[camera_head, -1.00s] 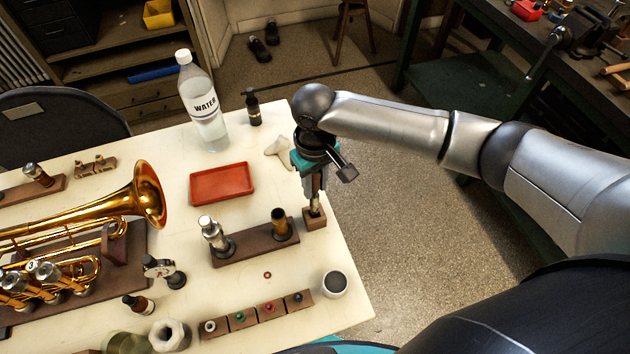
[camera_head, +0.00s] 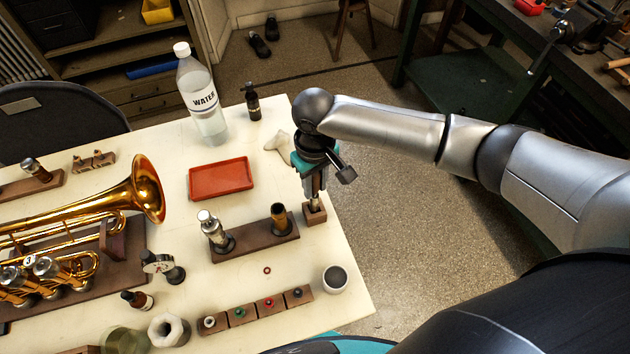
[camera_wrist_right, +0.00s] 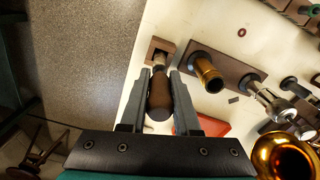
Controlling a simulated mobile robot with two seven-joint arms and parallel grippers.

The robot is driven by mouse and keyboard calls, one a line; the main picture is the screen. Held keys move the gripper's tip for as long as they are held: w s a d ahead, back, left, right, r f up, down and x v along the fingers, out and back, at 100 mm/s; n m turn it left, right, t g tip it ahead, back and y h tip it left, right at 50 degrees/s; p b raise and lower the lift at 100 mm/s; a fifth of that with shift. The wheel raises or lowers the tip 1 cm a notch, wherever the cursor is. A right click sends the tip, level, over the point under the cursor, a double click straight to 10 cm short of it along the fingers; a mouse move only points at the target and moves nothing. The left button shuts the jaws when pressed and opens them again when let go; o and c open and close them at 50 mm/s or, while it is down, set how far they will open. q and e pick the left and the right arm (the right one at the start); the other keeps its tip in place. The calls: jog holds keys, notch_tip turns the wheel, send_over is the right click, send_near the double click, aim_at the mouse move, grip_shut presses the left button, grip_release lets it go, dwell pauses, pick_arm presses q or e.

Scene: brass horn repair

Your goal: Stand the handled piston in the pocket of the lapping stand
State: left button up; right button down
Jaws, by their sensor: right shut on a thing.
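The handled piston (camera_wrist_right: 159,93) has a brown handle and a metal lower part. My right gripper (camera_head: 313,190) is shut on its handle, with one finger on each side in the wrist view (camera_wrist_right: 160,88). The piston points down, roughly upright. A small brown block with a square pocket, which looks like the lapping stand (camera_head: 315,219), sits right below it at the table's right edge; it also shows in the wrist view (camera_wrist_right: 155,42). The piston's metal end is at the pocket and appears inside it; how deep is hidden. My left gripper is not in view.
Beside the block is a wooden board (camera_head: 258,242) bearing a silver piece (camera_head: 212,230) and a brass cylinder (camera_head: 280,219). A red tray (camera_head: 221,179), a white cloth (camera_head: 279,146) and a water bottle (camera_head: 200,95) stand farther back. A small cup (camera_head: 334,279) is nearer.

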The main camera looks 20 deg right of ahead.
jog(key=shift+f+b, duration=0.35)
jog(key=shift+f, duration=0.7)
jog(key=c, duration=0.6)
grip_release()
jog(key=shift+o, duration=0.2)
jog(key=shift+r, duration=0.1)
notch_tip(320, 180, up, 15)
jog(key=p, duration=0.3)
jog(key=shift+s, duration=0.1)
